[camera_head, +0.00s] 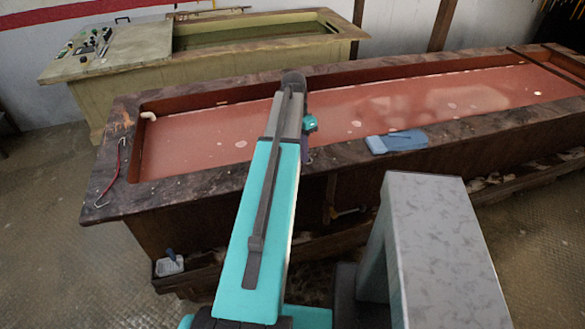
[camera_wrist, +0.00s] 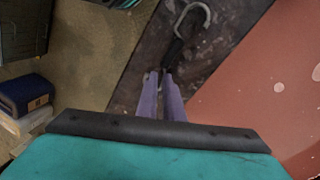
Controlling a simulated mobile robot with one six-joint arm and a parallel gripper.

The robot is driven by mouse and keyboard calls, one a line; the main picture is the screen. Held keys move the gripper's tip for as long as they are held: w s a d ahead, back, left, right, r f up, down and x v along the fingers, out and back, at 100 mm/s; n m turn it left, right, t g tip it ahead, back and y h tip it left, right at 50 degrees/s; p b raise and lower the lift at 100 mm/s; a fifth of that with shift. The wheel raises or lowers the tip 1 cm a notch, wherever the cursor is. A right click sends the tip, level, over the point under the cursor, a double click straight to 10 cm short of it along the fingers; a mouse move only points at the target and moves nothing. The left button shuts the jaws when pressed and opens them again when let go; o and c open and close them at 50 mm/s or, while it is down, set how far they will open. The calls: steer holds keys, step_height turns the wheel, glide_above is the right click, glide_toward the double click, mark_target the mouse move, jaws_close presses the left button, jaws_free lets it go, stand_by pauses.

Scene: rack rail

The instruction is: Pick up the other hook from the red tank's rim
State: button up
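The red tank (camera_head: 330,115) holds red liquid inside a wide, dark stained rim (camera_head: 165,193). A thin hook with a red shaft (camera_head: 119,168) lies on the rim's left end in the head view. In the wrist view a grey metal hook (camera_wrist: 191,17) with a dark handle lies over the dark rim (camera_wrist: 150,50). My gripper (camera_wrist: 161,74) has two purple fingers a small gap apart, with their tips at the handle's end. Whether they press on the handle is unclear. In the head view my arm hides this hook and most of the gripper.
A pale green tank (camera_head: 100,70) with a control panel stands behind. In the wrist view a dark blue box (camera_wrist: 22,94) is at lower left, beside open floor (camera_wrist: 90,75).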

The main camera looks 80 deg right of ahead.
stand_by(0.4)
jaws_close()
step_height(320, 180, up, 10)
steer(key=p, duration=0.6)
stand_by(0.4)
stand_by(0.6)
